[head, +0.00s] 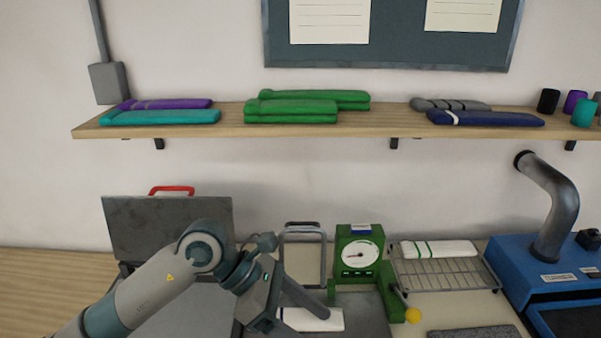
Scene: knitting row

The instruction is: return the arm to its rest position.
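My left arm comes in from the lower left, and its gripper (303,299) is low in the middle of the head view. One dark finger shows clearly, slanting down to the right over a white folded knit piece (321,319). The other finger cannot be made out, so whether the gripper is open or shut is unclear. Part of the white piece is hidden behind the gripper, and I cannot tell whether they touch. My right gripper is not in view.
A green dial device (359,255) with a yellow-knobbed lever stands right of the gripper. A wire rack (449,272) holds another white piece. A blue machine (550,275) is at right, an open grey case (165,232) at left. A shelf (225,131) with knits runs above.

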